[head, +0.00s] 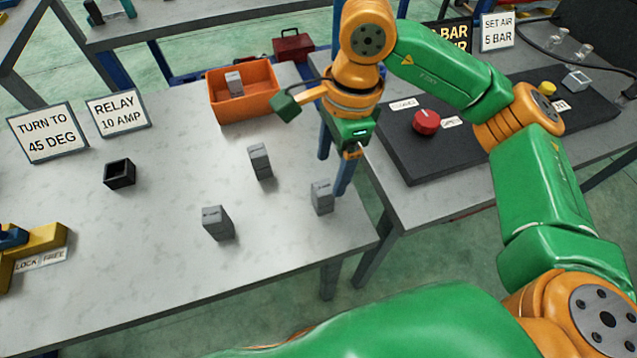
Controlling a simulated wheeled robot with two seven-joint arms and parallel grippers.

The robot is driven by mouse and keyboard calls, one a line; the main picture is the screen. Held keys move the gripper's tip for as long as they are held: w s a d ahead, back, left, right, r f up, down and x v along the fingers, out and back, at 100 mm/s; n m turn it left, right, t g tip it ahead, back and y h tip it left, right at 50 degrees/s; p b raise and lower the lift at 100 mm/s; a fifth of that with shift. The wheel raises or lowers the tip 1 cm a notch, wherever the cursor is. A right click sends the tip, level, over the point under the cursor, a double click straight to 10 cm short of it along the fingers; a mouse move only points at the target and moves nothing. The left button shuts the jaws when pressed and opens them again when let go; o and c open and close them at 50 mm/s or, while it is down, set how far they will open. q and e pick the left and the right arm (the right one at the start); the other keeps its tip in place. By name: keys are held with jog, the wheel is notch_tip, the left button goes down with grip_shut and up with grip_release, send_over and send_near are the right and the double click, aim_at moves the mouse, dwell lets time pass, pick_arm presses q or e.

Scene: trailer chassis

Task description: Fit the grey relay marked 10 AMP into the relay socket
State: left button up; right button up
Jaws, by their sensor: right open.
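Three grey block-shaped relays stand upright on the grey table: one at the front (217,223), one in the middle (259,161) and one near the right edge (321,198). Another grey block (234,83) is in the orange bin. Their markings are too small to read. The relay socket (119,173), a black open-topped square box, sits on the left of the table, in front of the sign reading RELAY 10 AMP (118,111). My right gripper (352,153) is open, points down and appears above the table's right edge, apart from the relays. My left gripper is not in view.
The orange bin (258,106) stands at the back of the table. A sign reading TURN TO 45 DEG (47,132) and a yellow fixture (40,241) are at left. A second table at right holds a dark panel with a red knob (426,122).

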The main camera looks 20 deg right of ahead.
aim_at(324, 187)
jog(key=f, duration=0.1)
jog(key=f+p, duration=0.1)
jog(key=a+f+p, duration=0.1)
jog(key=shift+s+a+f, duration=0.1)
jog(key=shift+s+f, duration=0.1)
jog(key=shift+s, duration=0.2)
notch_tip(324, 187, down, 3)
jog(key=shift+w+a+r+p, duration=0.15)
jog(key=shift+r+p, duration=0.05)
jog(key=shift+p, duration=0.1)
jog(key=shift+w+f, duration=0.1)
jog(key=shift+f, duration=0.05)
grip_shut()
